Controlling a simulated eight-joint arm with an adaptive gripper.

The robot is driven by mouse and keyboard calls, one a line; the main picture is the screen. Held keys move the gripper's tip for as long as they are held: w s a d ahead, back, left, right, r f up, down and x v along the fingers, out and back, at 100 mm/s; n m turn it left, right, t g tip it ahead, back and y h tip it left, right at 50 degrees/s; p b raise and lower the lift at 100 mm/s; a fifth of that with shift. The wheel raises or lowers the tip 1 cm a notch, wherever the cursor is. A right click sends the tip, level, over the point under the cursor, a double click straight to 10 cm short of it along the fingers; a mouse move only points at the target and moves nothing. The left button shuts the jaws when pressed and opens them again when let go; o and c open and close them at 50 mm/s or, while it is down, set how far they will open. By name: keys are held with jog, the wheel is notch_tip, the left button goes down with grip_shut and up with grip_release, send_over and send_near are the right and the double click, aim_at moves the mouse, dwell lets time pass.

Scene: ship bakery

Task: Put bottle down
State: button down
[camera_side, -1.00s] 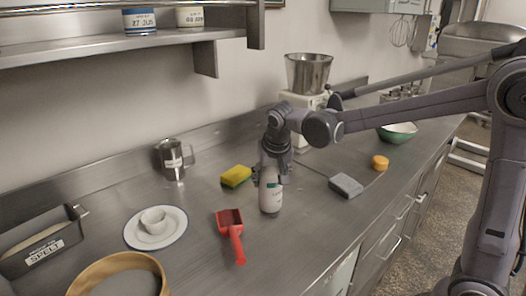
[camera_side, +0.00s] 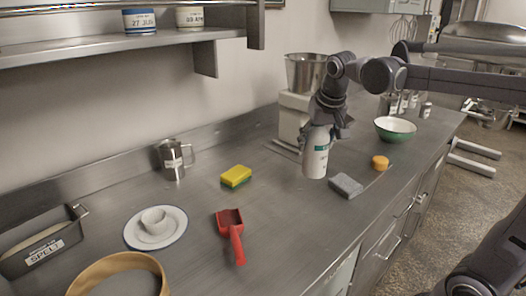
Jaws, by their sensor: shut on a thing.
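A white bottle (camera_side: 316,158) with a green mark on its label is held by my gripper (camera_side: 327,128). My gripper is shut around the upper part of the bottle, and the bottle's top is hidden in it. The bottle is about upright. It appears a little above the steel counter (camera_side: 285,222), in front of the mixer or scale base and to the left of a grey block; the exact gap under it is hard to tell.
A grey block (camera_side: 346,186) lies close to the bottle's lower right. An orange lid (camera_side: 380,163) and a green bowl (camera_side: 395,129) are further right. A yellow sponge (camera_side: 236,176), red scoop (camera_side: 231,232), white plate (camera_side: 140,238) and metal jug (camera_side: 173,160) are left. The counter between scoop and block is clear.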

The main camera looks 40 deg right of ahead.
jog(key=s+d+n, duration=0.2)
jog(key=s+d, duration=0.1)
jog(key=s, duration=1.1)
jog(key=w+a+f, duration=0.6)
jog(key=a+f, duration=0.3)
jog(key=f, duration=0.1)
jog(key=shift+w+f+y, duration=0.3)
jog(key=shift+f, duration=0.05)
jog(key=shift+c, duration=1.8)
grip_release()
jog(key=shift+f, duration=0.15)
jog(key=v, duration=1.2)
jog(key=shift+s, duration=0.2)
